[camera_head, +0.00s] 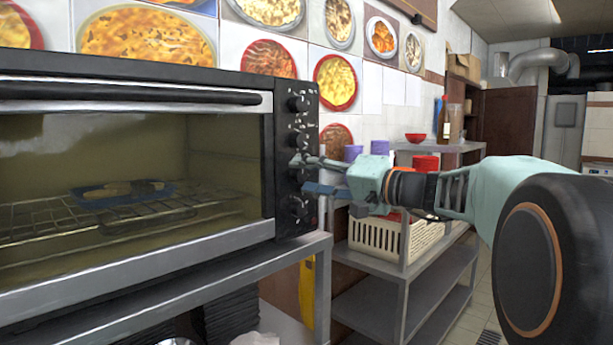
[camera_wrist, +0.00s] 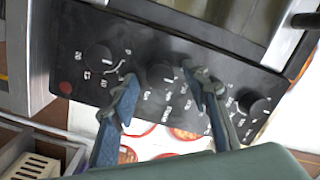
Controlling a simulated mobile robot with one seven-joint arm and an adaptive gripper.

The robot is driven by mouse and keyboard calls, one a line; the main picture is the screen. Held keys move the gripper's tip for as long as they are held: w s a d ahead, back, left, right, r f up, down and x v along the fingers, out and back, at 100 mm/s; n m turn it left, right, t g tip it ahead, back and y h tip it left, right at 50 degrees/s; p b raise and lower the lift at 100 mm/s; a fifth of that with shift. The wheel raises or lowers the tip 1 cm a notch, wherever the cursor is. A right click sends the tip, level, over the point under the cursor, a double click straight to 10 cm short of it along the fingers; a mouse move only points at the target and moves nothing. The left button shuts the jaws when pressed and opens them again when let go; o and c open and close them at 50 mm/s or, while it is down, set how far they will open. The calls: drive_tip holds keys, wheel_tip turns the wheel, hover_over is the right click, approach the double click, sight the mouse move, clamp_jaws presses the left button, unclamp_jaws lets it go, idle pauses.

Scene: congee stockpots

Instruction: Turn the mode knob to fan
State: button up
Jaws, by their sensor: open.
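The oven's dark control panel (camera_head: 283,120) stands upright at the right of the oven, with a column of black knobs. My gripper (camera_head: 303,174) reaches in from the right, its open fingertips close to the lower half of the panel. In the wrist view, a black knob (camera_wrist: 160,73) with small word-like marks around it lies between the fingertips of my gripper (camera_wrist: 159,78). I cannot read the words or tell whether the fingers touch the knob. A knob with numbers (camera_wrist: 100,56) is to its left, and another knob (camera_wrist: 251,104) is to the right.
The oven (camera_head: 130,255) has its glass door shut, with a blue tray (camera_head: 95,192) of food on the rack inside. It sits on a metal stand (camera_head: 250,262). A shelf (camera_head: 440,270) with a cream basket (camera_head: 380,238) stands behind my gripper.

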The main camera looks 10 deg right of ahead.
clamp_jaws()
idle(0.4)
